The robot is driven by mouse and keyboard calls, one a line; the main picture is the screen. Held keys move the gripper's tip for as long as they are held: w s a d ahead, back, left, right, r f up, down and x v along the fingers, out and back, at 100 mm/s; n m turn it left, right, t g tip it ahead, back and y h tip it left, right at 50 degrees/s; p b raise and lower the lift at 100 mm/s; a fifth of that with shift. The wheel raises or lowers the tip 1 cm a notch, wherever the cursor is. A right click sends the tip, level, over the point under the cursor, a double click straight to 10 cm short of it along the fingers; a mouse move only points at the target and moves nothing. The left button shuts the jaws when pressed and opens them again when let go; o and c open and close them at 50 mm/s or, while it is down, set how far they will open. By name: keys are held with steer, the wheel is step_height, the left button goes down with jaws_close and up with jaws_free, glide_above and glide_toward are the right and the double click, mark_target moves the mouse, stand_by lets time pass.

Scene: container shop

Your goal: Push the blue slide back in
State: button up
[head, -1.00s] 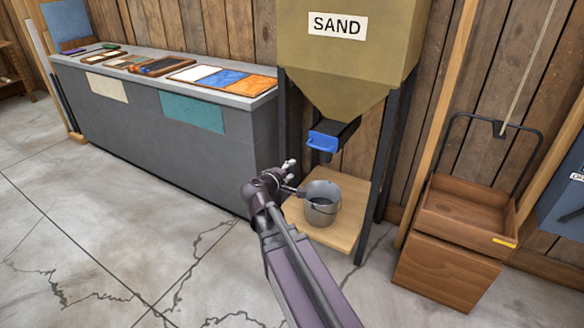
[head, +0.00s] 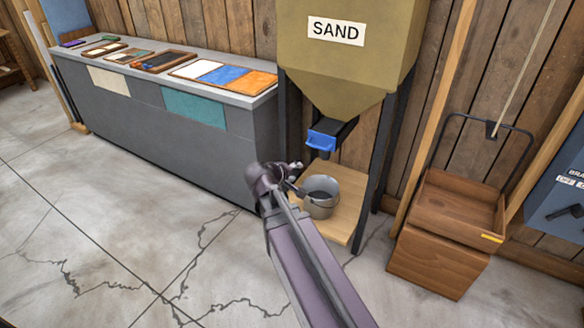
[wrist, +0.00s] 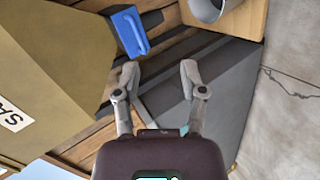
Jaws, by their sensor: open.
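The blue slide (head: 322,141) sits at the bottom outlet of the tan sand hopper (head: 345,75). It sticks out toward the front left, above the bucket. In the wrist view the blue slide (wrist: 130,31) lies ahead of the left fingertip, with a visible gap. My gripper (head: 298,168) is just below and left of the slide in the head view, partly hidden by my own arm. In the wrist view my gripper (wrist: 158,78) has its fingers spread, with nothing between them.
A grey bucket (head: 321,199) stands on a wooden shelf (head: 341,226) under the hopper. Black hopper legs (head: 374,175) flank it. A grey counter (head: 150,122) with sample trays is at left, a wooden box cart (head: 445,245) at right. Cracked floor in front is clear.

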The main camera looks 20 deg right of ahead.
steer(key=s+a+r+m+g+y+p, duration=0.2)
steer(key=s+r+y+p, duration=0.1)
steer(key=p, duration=0.5)
steer(key=shift+s+a+r+g, duration=0.3)
steer(key=shift+s+a+r, duration=0.1)
steer(key=shift+s, duration=0.3)
steer(key=shift+s+f, duration=0.1)
steer(key=s+a+f+m+g+y, duration=0.2)
steer(key=s+a+f+g+y, duration=0.15)
steer(key=s+a+y, duration=0.45)
step_height(320, 180, up, 15)
steer(key=a+h+p, duration=0.1)
steer(key=p, duration=1.4)
steer(key=shift+p, duration=0.35)
steer(key=shift+s+r, duration=0.1)
stand_by(0.8)
